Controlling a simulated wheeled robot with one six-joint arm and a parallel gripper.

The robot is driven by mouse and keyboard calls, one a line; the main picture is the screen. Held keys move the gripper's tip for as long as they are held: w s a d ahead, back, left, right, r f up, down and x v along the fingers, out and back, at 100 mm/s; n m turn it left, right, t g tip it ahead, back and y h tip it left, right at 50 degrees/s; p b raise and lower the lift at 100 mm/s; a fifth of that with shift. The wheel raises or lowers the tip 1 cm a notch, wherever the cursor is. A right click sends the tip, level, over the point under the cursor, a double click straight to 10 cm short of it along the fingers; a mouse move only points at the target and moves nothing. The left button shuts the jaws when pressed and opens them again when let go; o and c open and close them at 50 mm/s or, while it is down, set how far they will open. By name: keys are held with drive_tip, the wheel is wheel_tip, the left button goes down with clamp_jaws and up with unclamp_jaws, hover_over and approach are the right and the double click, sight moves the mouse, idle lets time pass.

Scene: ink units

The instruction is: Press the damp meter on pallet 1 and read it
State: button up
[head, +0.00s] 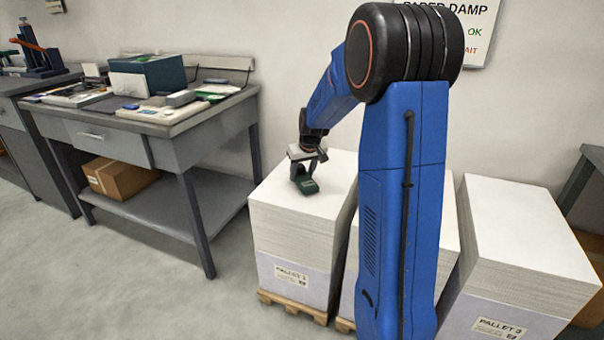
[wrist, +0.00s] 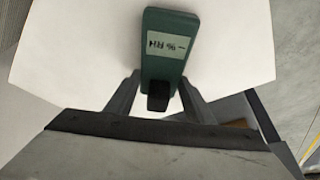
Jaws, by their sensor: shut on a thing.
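The damp meter (head: 307,186) is a small dark green block at the top of the left paper stack (head: 300,235), whose label seems to read Pallet 1. In the wrist view the meter (wrist: 165,45) has a pale display with a dash and "% RH", turned over in the picture; I make out no number. My gripper (head: 306,168) is shut on the meter, and in the wrist view its fingers (wrist: 157,97) flank the meter's dark near end. The meter is over the white top sheet; I cannot tell whether it touches the paper.
Two more stacks stand to the right, the far one labelled Pallet 3 (head: 530,250). My arm partly hides the middle stack (head: 448,240). A grey workbench (head: 170,125) with papers and boxes stands left. A "Paper damp" sign (head: 480,40) hangs behind, partly covered.

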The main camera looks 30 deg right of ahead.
drive_tip(key=shift+f, duration=0.45)
idle(1.3)
drive_tip(key=shift+r, duration=3.55)
